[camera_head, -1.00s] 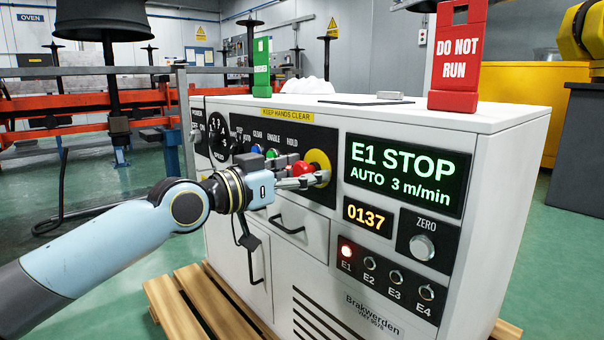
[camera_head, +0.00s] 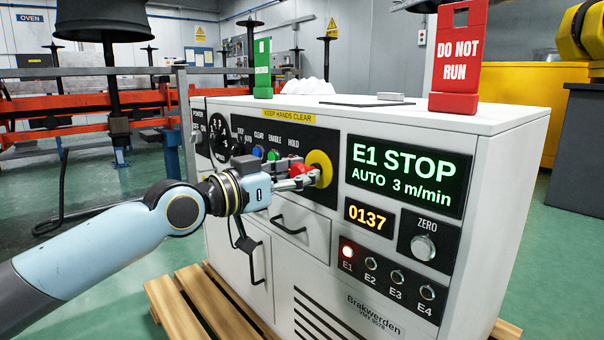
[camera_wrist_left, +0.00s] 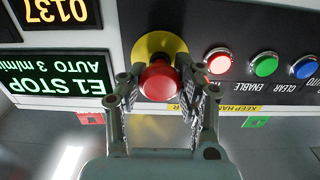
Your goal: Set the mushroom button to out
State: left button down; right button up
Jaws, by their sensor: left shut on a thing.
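The red mushroom button (camera_head: 303,170) sits on a yellow round plate (camera_head: 320,167) on the black panel of the white machine. In the left wrist view the red button head (camera_wrist_left: 159,82) is between the two fingers of my left gripper (camera_wrist_left: 160,88), in front of the yellow plate (camera_wrist_left: 158,45). My left gripper (camera_head: 302,181) is shut on the button. In the head view the fingers partly cover the button. The green display (camera_head: 407,172) reads E1 STOP, AUTO 3 m/min. My right gripper is not in view.
Red, green and blue buttons labelled HOLD, ENABLE and CLEAR (camera_wrist_left: 265,66) lie beside the mushroom button. The red E1 lamp (camera_head: 347,252) is lit. A drawer handle (camera_head: 288,225) sticks out below. A red DO NOT RUN sign (camera_head: 459,72) stands on top.

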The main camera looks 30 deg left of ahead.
pick_arm(q)
jog(key=c, duration=0.8)
grip_release()
jog(key=shift+s+a, duration=0.1)
jog(key=shift+s, duration=0.05)
jog(key=shift+r, duration=0.1)
notch_tip(320, 180, up, 10)
jog(key=shift+f, duration=0.15)
